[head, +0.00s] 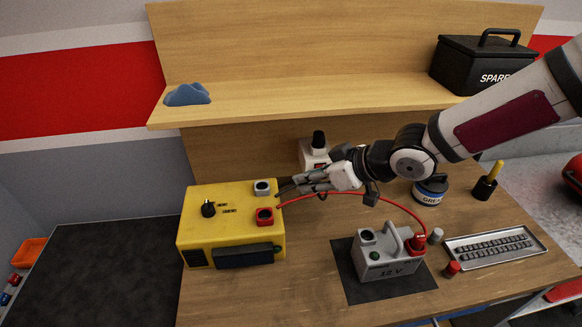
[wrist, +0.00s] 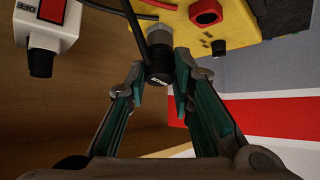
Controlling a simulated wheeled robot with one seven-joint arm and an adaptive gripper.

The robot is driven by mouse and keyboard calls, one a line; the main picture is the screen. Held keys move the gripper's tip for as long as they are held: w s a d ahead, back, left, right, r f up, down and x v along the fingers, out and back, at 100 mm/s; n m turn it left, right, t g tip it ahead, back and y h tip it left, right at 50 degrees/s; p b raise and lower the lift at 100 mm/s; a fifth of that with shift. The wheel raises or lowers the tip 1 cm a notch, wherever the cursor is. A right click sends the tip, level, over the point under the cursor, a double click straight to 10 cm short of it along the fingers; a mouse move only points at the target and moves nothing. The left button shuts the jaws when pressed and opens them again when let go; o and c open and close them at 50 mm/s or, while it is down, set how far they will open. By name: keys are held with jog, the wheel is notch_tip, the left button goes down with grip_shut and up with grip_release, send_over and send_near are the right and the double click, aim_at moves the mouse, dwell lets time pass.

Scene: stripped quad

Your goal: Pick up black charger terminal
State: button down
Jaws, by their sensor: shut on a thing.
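The black charger terminal (wrist: 159,66) is a dark cylinder with small white lettering and a black cable. In the wrist view it sits between the fingertips of my gripper (wrist: 161,77), which is shut on it. In the head view my gripper (head: 286,187) is at the right edge of the yellow charger (head: 222,235), beside its pale-rimmed socket (head: 263,187); the terminal is hard to make out there among the dark fingers. The charger also shows in the wrist view (wrist: 222,38). Whether the terminal touches the charger, I cannot tell.
A red cable (head: 405,206) arcs from the charger's red socket (head: 265,216) to the red clamp on the grey 12 V battery (head: 376,258). A switch box (head: 314,155) stands behind my gripper. A grease tin (head: 430,191) and a metal tray (head: 462,262) are at right.

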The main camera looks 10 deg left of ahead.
jog(key=s+d+r+g+h+p, duration=0.1)
jog(key=s+d+r+h+p, duration=0.1)
jog(key=s+d, duration=0.3)
jog(key=shift+d+g+h+p, duration=0.35)
jog(key=shift+d+p, duration=0.35)
jog(key=shift+d, duration=1.1)
jog(key=shift+d, duration=0.1)
jog(key=d+n+g, duration=0.1)
jog(key=d+n, duration=0.1)
jog(key=n, duration=0.1)
jog(key=w+d+n+g, duration=0.1)
jog(key=d+n+g, duration=0.1)
jog(key=shift+w+n, duration=0.1)
jog(key=shift+n, duration=0.3)
